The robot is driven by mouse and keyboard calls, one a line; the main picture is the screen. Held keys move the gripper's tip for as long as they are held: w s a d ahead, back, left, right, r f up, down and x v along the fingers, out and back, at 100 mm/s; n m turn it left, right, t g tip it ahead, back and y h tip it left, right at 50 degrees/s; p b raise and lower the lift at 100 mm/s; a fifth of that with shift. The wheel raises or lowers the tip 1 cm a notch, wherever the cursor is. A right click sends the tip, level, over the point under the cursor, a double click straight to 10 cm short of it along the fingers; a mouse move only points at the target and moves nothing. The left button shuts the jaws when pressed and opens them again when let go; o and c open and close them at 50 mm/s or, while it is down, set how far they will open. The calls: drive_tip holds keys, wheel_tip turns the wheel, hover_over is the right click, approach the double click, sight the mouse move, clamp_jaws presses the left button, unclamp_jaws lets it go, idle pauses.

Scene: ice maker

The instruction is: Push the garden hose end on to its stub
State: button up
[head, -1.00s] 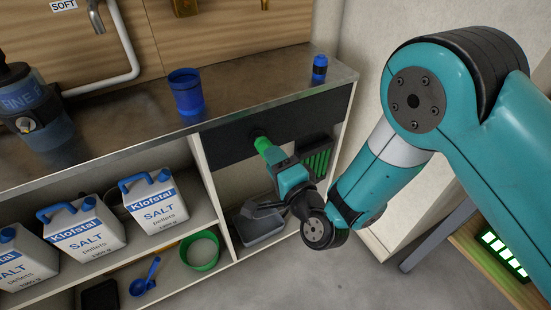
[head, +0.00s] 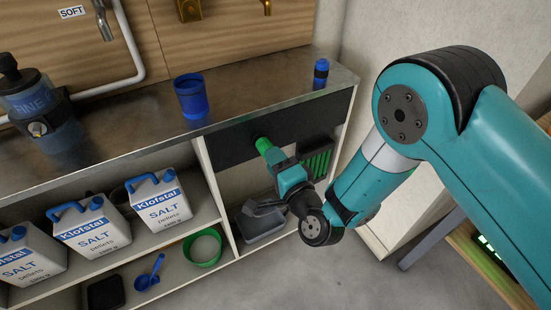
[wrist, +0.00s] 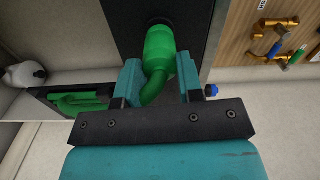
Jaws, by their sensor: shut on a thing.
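The green garden hose end (head: 263,145) points at the black panel (head: 230,146) under the counter. Its front is at or very close to the panel. In the wrist view the hose end (wrist: 160,48) sits between the two teal fingers of my gripper (wrist: 160,64), which is shut on it. A green hose bends back from it between the fingers. My gripper also shows in the head view (head: 274,157), in front of the panel. The stub is hidden behind the hose end, so I cannot tell how far the hose end is on it.
A coiled green hose (head: 317,162) hangs to the right of my gripper. A grey container (head: 262,222) stands below it. Salt canisters (head: 160,203) fill the shelf at left. A blue cup (head: 191,97) and a small blue bottle (head: 321,73) stand on the counter.

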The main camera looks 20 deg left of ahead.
drive_tip(key=shift+w+a+r+p, duration=0.1)
drive_tip(key=shift+w+a+p, duration=0.2)
drive_tip(key=shift+p, duration=1.45)
drive_tip(key=o, duration=1.2)
drive_tip(key=b+v, duration=0.9)
drive_tip(key=v, duration=0.8)
drive_tip(key=shift+s+d, duration=0.15)
drive_tip(key=shift+s, duration=0.05)
drive_tip(key=shift+w, duration=0.1)
